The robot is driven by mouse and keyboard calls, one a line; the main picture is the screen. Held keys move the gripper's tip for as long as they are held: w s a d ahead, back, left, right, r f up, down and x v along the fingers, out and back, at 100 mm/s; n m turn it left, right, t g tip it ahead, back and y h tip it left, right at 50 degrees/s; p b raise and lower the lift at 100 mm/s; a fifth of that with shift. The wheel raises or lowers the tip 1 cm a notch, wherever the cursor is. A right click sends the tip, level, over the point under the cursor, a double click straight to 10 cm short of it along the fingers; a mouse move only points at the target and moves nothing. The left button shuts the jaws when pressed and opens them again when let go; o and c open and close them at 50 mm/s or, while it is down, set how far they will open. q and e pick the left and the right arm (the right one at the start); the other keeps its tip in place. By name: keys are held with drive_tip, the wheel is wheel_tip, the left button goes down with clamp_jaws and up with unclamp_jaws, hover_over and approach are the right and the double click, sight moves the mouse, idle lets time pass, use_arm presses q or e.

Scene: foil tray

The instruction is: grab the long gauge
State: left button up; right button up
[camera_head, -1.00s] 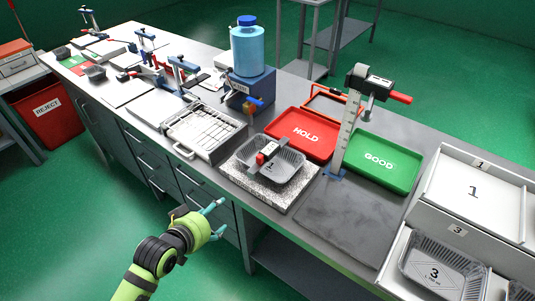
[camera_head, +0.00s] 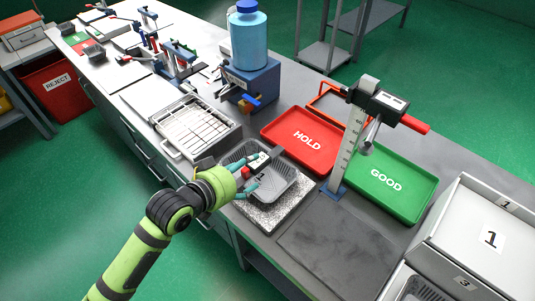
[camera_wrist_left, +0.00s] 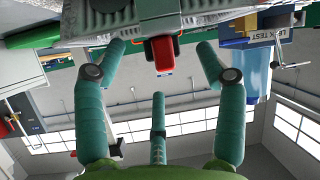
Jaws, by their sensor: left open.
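A gauge (camera_head: 262,159) with a grey bar, a dark body and a red part lies across the foil tray (camera_head: 287,190), which rests on a speckled stone block (camera_head: 262,216). My left gripper (camera_head: 254,172) is at the tray's near left side, its teal fingers reaching over the tray beside the gauge. In the left wrist view the fingers (camera_wrist_left: 160,52) are spread apart, with the gauge's red and black part (camera_wrist_left: 163,47) between their tips. Contact cannot be told. The green hand hides part of the tray and block. My right gripper is out of view.
An upright ruler stand (camera_head: 349,150) with a black and red head stands between the red HOLD tray (camera_head: 275,138) and the green GOOD tray (camera_head: 408,212). A wire-racked metal tray (camera_head: 222,140) and a blue bottle stand (camera_head: 258,82) are farther left. The dark mat is clear.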

sight(259, 165)
use_arm(q)
drive_tip(key=shift+w+d+f, duration=0.2)
drive_tip(key=shift+w, duration=0.05)
drive_tip(key=shift+w+d+f, duration=0.1)
drive_tip(key=shift+w+d, duration=0.05)
drive_tip(key=p+x, duration=0.1)
drive_tip(key=x, duration=0.3)
drive_tip(key=shift+w+d+f, duration=0.15)
drive_tip(key=shift+w+d, duration=0.1)
drive_tip(key=shift+w+d+f, duration=0.1)
drive_tip(key=shift+w+f, duration=0.05)
drive_tip(key=shift+w, duration=0.05)
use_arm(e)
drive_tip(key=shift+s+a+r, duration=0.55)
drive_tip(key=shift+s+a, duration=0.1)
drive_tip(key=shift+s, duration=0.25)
use_arm(q)
drive_tip(key=shift+c, duration=0.4)
drive_tip(key=c, duration=1.3)
drive_tip(key=shift+s+f, duration=0.1)
clamp_jaws()
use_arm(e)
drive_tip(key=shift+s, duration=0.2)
